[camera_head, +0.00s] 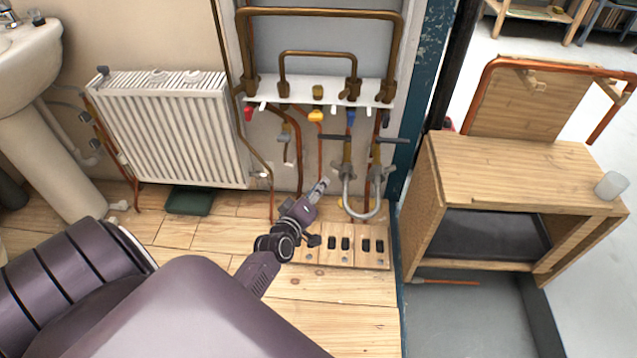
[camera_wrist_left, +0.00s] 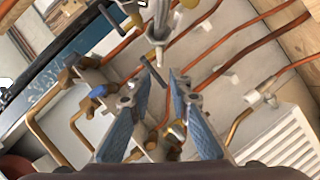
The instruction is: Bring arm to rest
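My left arm reaches in from the lower left of the head view. Its gripper (camera_head: 322,184) points up and away, in front of the pipework and left of a grey U-shaped hose (camera_head: 362,216). In the left wrist view the two blue fingers (camera_wrist_left: 162,72) stand apart with a gap between their tips. Copper pipes and valves show behind and between them, and nothing is clearly held. How near the tips are to the pipes I cannot tell. My right gripper is in neither view.
A white radiator (camera_head: 170,128) and a sink (camera_head: 28,50) stand at the left. A white pipe shelf (camera_head: 320,91) with coloured valves is on the wall. A slotted wooden board (camera_head: 345,255) lies on the floor below. A wooden bench (camera_head: 520,165) stands at the right.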

